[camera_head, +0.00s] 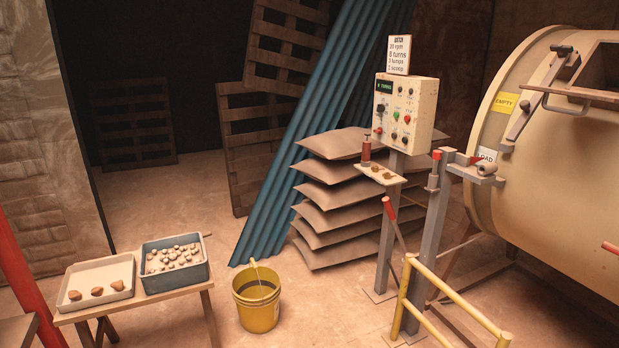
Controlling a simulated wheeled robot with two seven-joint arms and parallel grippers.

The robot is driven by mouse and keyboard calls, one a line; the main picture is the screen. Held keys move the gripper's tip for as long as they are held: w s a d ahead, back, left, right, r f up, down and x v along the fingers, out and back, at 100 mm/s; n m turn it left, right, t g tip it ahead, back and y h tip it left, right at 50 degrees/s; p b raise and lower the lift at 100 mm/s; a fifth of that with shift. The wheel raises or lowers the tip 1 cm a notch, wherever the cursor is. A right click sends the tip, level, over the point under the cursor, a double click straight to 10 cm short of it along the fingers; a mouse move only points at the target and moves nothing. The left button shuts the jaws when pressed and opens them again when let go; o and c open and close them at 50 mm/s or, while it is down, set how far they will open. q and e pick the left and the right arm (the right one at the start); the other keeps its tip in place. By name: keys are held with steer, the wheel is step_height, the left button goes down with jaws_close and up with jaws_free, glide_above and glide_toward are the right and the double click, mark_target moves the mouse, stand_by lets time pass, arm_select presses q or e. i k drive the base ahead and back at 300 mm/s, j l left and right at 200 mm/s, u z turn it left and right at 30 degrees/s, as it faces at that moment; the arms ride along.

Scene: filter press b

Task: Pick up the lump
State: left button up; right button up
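Brown lumps lie in the front of a shallow white tray (98,276) on a low wooden table at the lower left. The left lump (75,295) is small, the middle lump (97,291) is similar, and the right lump (118,286) sits near the tray's right side. They lie apart from one another. Which one the task means cannot be told. Neither of my grippers shows in the head view.
A blue-grey bin (178,281) of pale balls stands beside the tray on the wooden table (190,297). A yellow bucket (258,312) stands on the floor to the right. A control box (421,112), a yellow rail (452,293) and a large drum (560,170) fill the right side.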

mark_target(75, 295)
steer(key=i+j+z, duration=0.1)
steer(key=i+z, duration=0.2)
steer(key=i, duration=0.2)
steer(key=i+j+z, duration=0.25)
steer(key=i, duration=0.2)
steer(key=i+j+z, duration=0.3)
steer(key=i, duration=0.15)
steer(key=u, duration=2.65)
